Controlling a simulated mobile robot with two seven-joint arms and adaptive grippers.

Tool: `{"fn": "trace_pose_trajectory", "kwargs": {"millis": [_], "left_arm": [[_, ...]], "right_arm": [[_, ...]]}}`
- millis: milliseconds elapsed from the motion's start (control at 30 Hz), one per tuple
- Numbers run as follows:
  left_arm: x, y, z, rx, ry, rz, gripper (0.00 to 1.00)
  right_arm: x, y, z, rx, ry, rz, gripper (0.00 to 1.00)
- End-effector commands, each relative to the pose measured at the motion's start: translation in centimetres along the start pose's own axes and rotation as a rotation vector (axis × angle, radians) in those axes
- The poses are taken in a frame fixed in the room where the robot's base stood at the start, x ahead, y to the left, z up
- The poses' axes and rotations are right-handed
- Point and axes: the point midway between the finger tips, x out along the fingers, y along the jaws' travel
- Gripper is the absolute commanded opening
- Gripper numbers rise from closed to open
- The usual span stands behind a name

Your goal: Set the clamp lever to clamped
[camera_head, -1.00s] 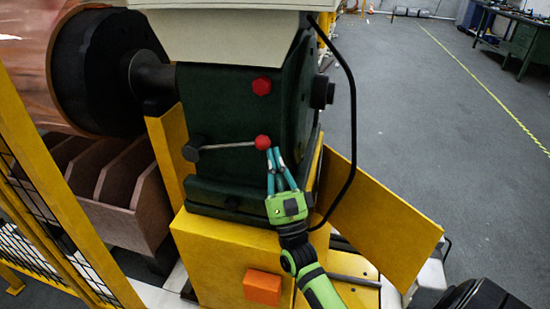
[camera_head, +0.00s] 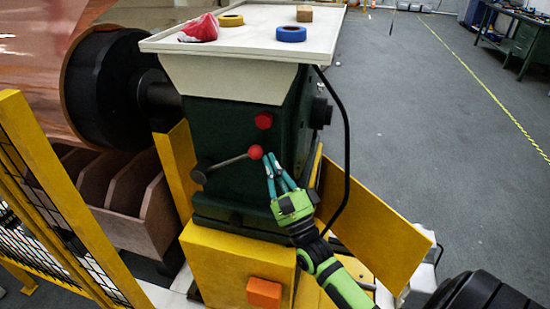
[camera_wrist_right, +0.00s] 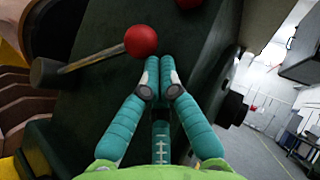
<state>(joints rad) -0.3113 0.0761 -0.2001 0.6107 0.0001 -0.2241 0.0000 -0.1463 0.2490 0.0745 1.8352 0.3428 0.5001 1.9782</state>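The clamp lever is a thin metal rod (camera_head: 228,163) with a red ball knob (camera_head: 255,152), on the front of a dark green machine housing (camera_head: 225,120). It slants up to the right from a dark pivot (camera_head: 199,174). My right gripper (camera_head: 269,158) is at the knob's lower right, its teal fingertips together and empty. In the right wrist view the knob (camera_wrist_right: 141,40) is just beyond and left of the fingertips (camera_wrist_right: 160,68); I cannot tell whether they touch. My left gripper is not in view.
A red button-like part (camera_head: 263,120) is above the knob. A white tray top (camera_head: 255,35) with tape rolls overhangs the housing. A black cable (camera_head: 349,130) hangs to the right. Yellow panels (camera_head: 375,225) and a yellow mesh fence (camera_head: 60,210) flank the machine. An orange block (camera_head: 264,292) is below.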

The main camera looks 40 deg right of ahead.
Motion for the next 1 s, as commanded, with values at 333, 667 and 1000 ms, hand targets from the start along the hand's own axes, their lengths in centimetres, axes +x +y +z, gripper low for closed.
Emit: {"fn": "trace_pose_trajectory", "kwargs": {"millis": [333, 667, 1000], "left_arm": [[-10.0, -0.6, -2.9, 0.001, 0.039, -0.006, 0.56], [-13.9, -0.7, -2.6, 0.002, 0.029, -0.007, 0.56], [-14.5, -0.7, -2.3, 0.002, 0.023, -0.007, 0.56]], "right_arm": [[5.4, -2.8, 3.7, -0.164, -0.006, 0.241, 0.0], [9.9, -2.1, 6.7, -0.195, -0.003, 0.289, 0.0], [13.6, -0.4, 9.3, -0.195, -0.003, 0.291, 0.0]]}}
